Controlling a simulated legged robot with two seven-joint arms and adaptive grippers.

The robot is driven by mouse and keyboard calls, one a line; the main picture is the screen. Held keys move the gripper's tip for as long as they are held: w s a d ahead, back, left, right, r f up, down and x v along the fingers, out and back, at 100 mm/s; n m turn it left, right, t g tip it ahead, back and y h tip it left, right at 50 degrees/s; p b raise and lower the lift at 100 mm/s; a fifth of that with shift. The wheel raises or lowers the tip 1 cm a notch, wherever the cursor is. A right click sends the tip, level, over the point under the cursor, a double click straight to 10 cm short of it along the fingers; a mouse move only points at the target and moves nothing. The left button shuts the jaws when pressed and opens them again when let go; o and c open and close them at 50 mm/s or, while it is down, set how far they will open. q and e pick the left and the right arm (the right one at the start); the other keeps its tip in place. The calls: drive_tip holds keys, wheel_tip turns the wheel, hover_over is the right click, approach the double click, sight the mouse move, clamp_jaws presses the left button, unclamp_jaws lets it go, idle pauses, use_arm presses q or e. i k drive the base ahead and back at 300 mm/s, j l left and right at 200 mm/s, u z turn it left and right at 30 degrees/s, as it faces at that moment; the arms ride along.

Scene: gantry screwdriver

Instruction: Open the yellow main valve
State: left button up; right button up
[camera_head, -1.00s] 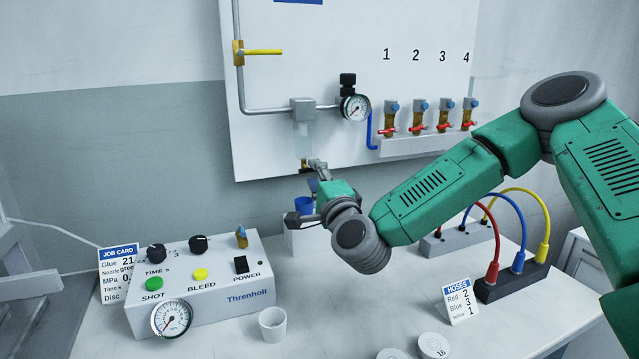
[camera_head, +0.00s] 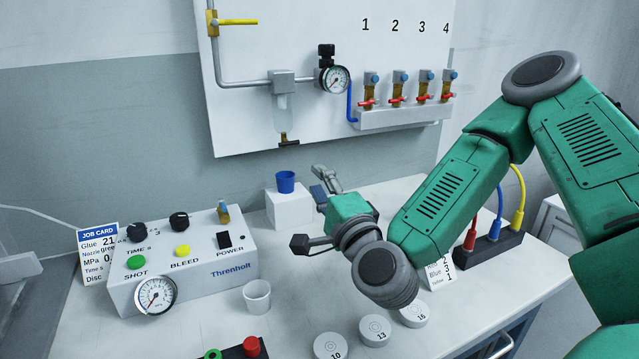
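The yellow main valve handle (camera_head: 237,22) is at the upper left of the white wall panel. It lies horizontal, pointing right from a brass body (camera_head: 212,23) on the vertical grey pipe, so it sits across the pipe. My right gripper (camera_head: 308,208) is low in front of the panel, over the bench and well below and right of the valve. Its fingers are spread apart with nothing between them. The blue cup on the white block stands just behind it. My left gripper is not in view.
A control box (camera_head: 185,262) with knobs and a gauge stands on the left of the bench. A white cup (camera_head: 257,296) and several numbered discs (camera_head: 330,346) are in front. The blue cup (camera_head: 286,181) stands on a white block (camera_head: 287,208). Numbered red-handled valves (camera_head: 397,99) line the panel's right side.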

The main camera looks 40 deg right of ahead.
sight(214, 22)
drive_tip(key=k+j, duration=0.8)
drive_tip(key=j, duration=0.1)
